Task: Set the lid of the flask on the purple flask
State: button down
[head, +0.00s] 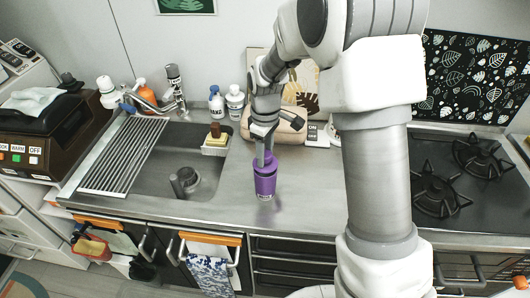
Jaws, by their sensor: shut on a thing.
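The purple flask (265,184) stands upright on the steel counter, right of the sink and near the counter's front. My gripper (264,157) points down directly over the flask's top and is shut on a small purple piece there, which looks like the lid of the flask (268,160). The fingers partly hide the lid and the flask's mouth. I cannot tell whether the lid touches the flask or sits slightly above it.
The sink (200,180) with a drying rack (125,155) lies to the left. A sponge holder (216,144) is at its back right edge. A beige bag (284,128) stands behind the flask. A gas stove (450,180) is at the right. The counter around the flask is clear.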

jog(key=shift+f+b, duration=0.8)
jog(key=shift+f, duration=0.3)
dwell(0.3)
jog(key=shift+c, duration=1.7)
grip_release()
notch_tip(320, 180, up, 18)
jog(key=shift+f, duration=0.25)
